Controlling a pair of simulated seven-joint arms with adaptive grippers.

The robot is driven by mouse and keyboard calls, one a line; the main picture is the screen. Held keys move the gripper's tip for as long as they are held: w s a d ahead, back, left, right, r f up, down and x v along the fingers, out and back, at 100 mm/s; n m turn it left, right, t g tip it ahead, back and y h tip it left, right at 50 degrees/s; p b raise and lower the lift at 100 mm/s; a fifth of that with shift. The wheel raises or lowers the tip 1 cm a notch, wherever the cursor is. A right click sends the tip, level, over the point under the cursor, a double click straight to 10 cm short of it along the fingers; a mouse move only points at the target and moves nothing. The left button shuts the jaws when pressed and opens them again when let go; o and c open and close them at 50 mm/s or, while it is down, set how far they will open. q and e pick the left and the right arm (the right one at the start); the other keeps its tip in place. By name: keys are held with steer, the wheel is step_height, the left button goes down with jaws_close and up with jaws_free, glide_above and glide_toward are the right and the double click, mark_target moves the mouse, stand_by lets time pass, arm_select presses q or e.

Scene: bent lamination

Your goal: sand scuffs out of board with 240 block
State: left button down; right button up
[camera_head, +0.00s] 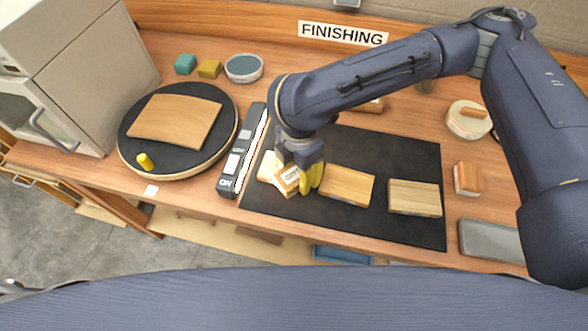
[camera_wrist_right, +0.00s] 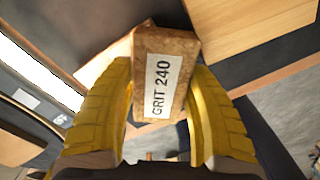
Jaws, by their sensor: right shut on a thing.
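My right gripper (camera_head: 302,178) is shut on a wooden sanding block (camera_head: 287,179), low over the left part of the black mat. In the right wrist view, the block (camera_wrist_right: 164,80) sits between the yellow fingers, and its white label reads GRIT 240. A pale wooden piece (camera_head: 267,166) lies partly hidden beside or under it; I cannot tell if they touch. A gently curved board (camera_head: 176,121) lies on the black round turntable (camera_head: 137,100) at left. Scuffs on it are too small to make out. My left gripper is not in view.
Two wooden pieces (camera_head: 346,184) (camera_head: 414,197) lie on the black mat (camera_head: 390,144). A lit light bar (camera_head: 244,150) stands between mat and turntable. A yellow knob (camera_head: 145,161) is at the turntable's edge.

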steer(key=shift+w+a, duration=0.2)
steer(key=shift+a, duration=0.35)
steer(key=shift+w+a, duration=0.15)
steer(key=shift+a, duration=0.4)
steer(key=shift+a+r, duration=0.1)
steer(key=shift+r, duration=3.9)
